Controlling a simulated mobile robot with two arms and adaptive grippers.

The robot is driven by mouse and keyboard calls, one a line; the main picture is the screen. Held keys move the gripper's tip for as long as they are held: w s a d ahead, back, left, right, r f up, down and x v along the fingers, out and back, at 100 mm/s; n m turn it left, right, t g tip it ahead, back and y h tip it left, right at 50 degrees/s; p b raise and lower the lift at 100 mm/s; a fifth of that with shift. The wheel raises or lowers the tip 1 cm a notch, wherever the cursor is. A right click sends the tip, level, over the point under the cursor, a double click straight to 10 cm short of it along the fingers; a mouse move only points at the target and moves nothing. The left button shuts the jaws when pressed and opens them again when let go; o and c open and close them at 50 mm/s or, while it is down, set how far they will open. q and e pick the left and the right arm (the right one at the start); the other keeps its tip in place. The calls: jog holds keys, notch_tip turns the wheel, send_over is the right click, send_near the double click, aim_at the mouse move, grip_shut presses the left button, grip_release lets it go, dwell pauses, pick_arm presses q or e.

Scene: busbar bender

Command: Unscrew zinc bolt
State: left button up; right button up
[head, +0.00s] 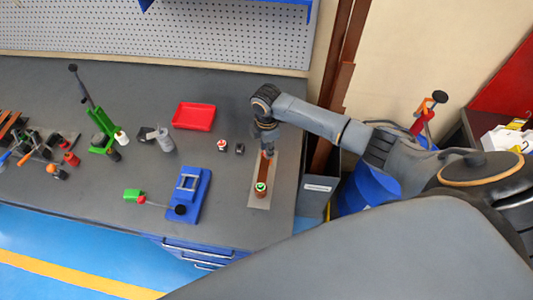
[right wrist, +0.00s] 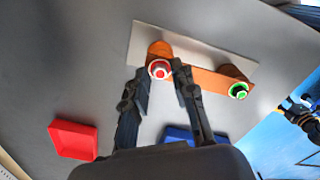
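An orange-brown copper busbar (right wrist: 205,73) lies on a pale plate (right wrist: 190,45) and also shows in the head view (head: 265,170). At one end is a bolt with a red ring and whitish head (right wrist: 159,69); at the other is a bolt with a green ring (right wrist: 239,91), also in the head view (head: 260,187). I cannot tell which one is zinc. My right gripper (right wrist: 159,72) is open, with its fingertips on either side of the red-ringed bolt. I cannot tell whether they touch it. In the head view it (head: 268,150) points down at the busbar's far end. My left gripper is not in view.
A red tray (head: 194,116) lies left of the arm. A small red-and-white part (head: 222,145) and a dark nut-like part (head: 240,149) lie nearby. A blue device (head: 188,195) stands left of the plate. The bench's right edge is close to the plate.

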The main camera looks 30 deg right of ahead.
jog(key=shift+m, duration=0.9)
jog(key=shift+m, duration=0.6)
grip_shut()
